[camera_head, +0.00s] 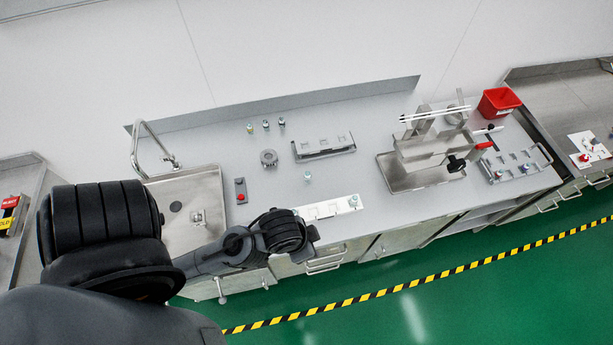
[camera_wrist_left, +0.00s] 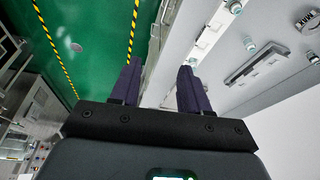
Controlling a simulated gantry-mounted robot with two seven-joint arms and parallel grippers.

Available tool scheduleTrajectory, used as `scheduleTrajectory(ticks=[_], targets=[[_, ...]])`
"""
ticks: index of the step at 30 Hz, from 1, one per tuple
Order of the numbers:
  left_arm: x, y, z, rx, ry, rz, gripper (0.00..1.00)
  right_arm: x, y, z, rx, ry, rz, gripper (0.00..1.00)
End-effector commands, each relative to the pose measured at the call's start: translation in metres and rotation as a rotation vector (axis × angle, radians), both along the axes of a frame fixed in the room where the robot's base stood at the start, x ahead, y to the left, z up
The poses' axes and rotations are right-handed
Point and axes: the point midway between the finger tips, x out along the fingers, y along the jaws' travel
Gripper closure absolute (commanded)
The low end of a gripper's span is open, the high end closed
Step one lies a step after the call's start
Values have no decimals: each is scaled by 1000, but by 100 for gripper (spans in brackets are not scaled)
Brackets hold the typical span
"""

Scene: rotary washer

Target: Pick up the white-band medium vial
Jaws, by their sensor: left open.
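Several small vials stand on the grey bench in the head view. Three are in a row at the back: a left one with a yellowish tint (camera_head: 249,128), a middle one (camera_head: 266,125) and a right one (camera_head: 282,122). Another vial (camera_head: 307,176) stands alone mid-bench, and one more (camera_head: 353,201) is at the right end of a white strip (camera_head: 320,209). The bands are too small to tell which is white. My left gripper (camera_wrist_left: 158,85) is open and empty in the left wrist view, apart from the vials. Its fingers are hidden in the head view. My right gripper is not seen.
A grey slotted block (camera_head: 324,146), a round grey part (camera_head: 268,158) and a red-button box (camera_head: 240,190) stand on the bench. A sink (camera_head: 180,234) is left; a metal apparatus (camera_head: 420,150) and red bin (camera_head: 498,103) are right. Green floor lies in front.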

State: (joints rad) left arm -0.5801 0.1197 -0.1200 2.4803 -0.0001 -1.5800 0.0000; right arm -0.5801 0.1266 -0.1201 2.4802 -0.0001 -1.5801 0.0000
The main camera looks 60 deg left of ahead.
Motion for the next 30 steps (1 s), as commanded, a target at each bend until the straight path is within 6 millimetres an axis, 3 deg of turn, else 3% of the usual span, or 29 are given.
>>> scheduleTrajectory(ticks=[11, 15, 25, 30], targets=[[0, 0, 0, 0, 0, 0, 54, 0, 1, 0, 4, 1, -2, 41], [0, 0, 0, 0, 0, 0, 37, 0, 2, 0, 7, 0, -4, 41], [0, 0, 0, -4, 1, 16, 37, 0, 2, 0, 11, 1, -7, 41], [4, -1, 1, -51, -21, 143, 37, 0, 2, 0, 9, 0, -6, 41]])
